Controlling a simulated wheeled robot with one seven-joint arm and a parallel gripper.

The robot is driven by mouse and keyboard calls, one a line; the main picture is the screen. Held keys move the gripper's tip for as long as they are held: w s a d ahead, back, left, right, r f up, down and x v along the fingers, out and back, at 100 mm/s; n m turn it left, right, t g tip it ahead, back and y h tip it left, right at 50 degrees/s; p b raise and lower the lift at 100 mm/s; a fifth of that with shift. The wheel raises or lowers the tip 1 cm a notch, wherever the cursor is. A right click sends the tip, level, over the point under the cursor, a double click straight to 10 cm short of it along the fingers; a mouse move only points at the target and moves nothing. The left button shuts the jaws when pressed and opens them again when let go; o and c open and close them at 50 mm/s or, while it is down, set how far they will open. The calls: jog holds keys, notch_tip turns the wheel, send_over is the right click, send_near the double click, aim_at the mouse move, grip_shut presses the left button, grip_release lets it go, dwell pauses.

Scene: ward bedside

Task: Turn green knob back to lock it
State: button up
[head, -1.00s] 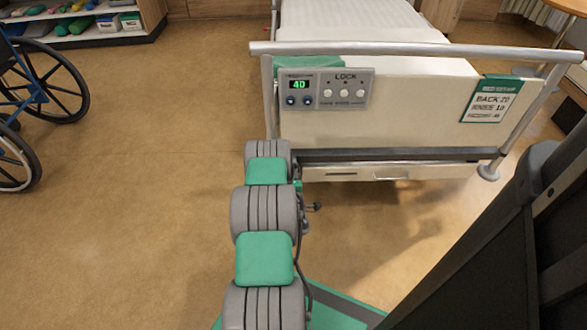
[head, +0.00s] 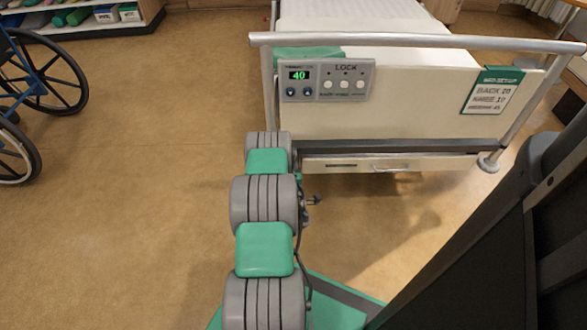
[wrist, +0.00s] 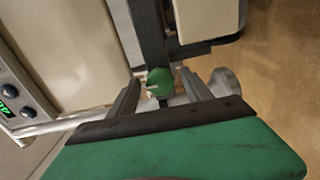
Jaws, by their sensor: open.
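The green knob (wrist: 160,80) shows in the wrist view, round, with a small pale mark on its left side. It sits at the end of a dark bar on the bed (head: 390,100). My gripper (wrist: 159,77) is open, with one grey finger to the left of the knob and one to the right. Gaps show beside the knob, but I cannot tell how deep it sits between the fingertips. In the head view my arm hides the gripper, and I cannot make out the knob there.
The bed's control panel (head: 325,83) reads 40 and carries the word LOCK. A metal rail (head: 420,40) runs above the footboard. A card (head: 492,92) hangs on its right. A wheelchair (head: 50,75) stands at the far left. Floor between it and my arm is clear.

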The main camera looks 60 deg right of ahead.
jog(key=p+v, duration=0.1)
jog(key=v, duration=0.6)
jog(key=shift+p, duration=0.3)
jog(key=shift+a, duration=0.1)
